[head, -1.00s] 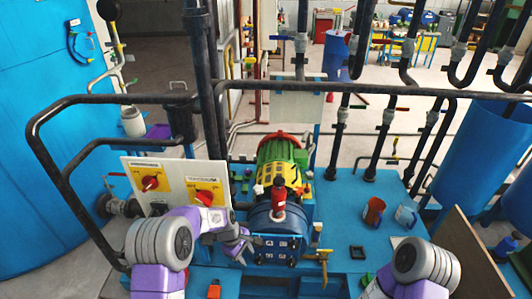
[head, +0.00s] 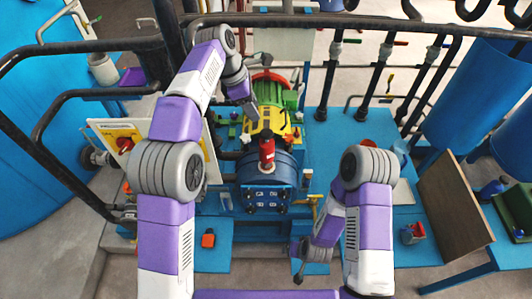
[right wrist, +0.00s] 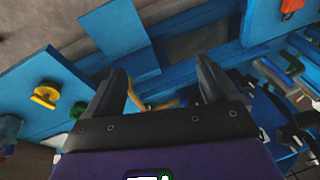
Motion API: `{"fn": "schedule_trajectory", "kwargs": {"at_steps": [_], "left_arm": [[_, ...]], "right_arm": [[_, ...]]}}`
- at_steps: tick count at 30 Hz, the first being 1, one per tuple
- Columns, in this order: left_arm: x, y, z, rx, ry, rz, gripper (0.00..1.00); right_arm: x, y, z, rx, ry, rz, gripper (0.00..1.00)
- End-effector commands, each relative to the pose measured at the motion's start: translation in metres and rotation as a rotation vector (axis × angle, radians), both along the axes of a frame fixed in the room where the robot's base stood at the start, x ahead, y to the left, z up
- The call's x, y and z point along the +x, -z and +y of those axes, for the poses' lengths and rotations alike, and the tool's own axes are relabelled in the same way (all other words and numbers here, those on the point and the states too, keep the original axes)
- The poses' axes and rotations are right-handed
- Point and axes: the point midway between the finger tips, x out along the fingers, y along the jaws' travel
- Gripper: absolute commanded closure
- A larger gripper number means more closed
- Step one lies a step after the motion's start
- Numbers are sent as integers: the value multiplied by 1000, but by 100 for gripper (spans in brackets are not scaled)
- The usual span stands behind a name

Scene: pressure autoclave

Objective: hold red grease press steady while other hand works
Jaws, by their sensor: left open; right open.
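The red grease press (head: 267,152) stands upright on top of the blue pump housing (head: 266,172) in the middle of the head view. My left gripper (head: 249,108) is open and empty behind and left of the press, over the yellow guard, and apart from the press. My right gripper (head: 298,270) is low in front of the pump, to its right. In the right wrist view its two fingers (right wrist: 160,85) are spread, with nothing held; a yellow lever shows beyond them. The press cannot be made out in that view.
A panel with red switches (head: 125,145) stands left of the pump, partly behind my left arm. Dark railing (head: 350,22) crosses behind. An orange block (head: 208,239) lies on the blue deck at front left. A red-handled item (head: 412,233) sits at right.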

Motion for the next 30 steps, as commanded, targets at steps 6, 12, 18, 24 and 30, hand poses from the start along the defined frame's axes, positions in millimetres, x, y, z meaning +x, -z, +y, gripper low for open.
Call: {"fn": "schedule_trajectory", "kwargs": {"at_steps": [6,12,18,24,30], "left_arm": [[0,1,0,0,0,0,57],[0,1,0,0,1,0,57],[0,1,0,0,1,0,57],[0,1,0,0,1,0,57],[0,1,0,0,1,0,57]], "right_arm": [[47,-17,-11,-215,-79,-278,14],[98,-63,-9,-393,-168,-598,14],[155,-138,26,-453,-188,-973,14],[197,-204,77,-320,-91,-1224,14],[211,-237,103,-229,-44,-1328,14]]}}
